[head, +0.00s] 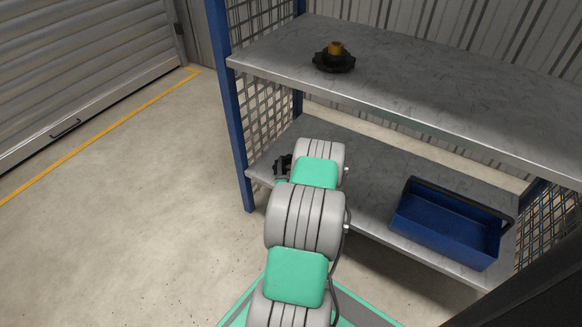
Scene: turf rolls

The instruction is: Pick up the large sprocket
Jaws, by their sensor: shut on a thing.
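A dark toothed part (283,166), which looks like a sprocket, shows just left of the far end of my arm, at the left edge of the lower shelf. My gripper is mostly hidden behind my arm links and is shut on this dark part. Most of the part is hidden too, so I cannot tell its full size or whether it touches the shelf. Another black sprocket (334,63) with a brass-coloured hub lies flat on the upper shelf, near its left end and apart from my arm.
The upper shelf (440,80) is otherwise bare where it shows. A blue open bin (445,225) with a dark handle stands at the right on the lower shelf (375,195). A blue post (228,110) and mesh side bound the rack's left. The floor at left is clear.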

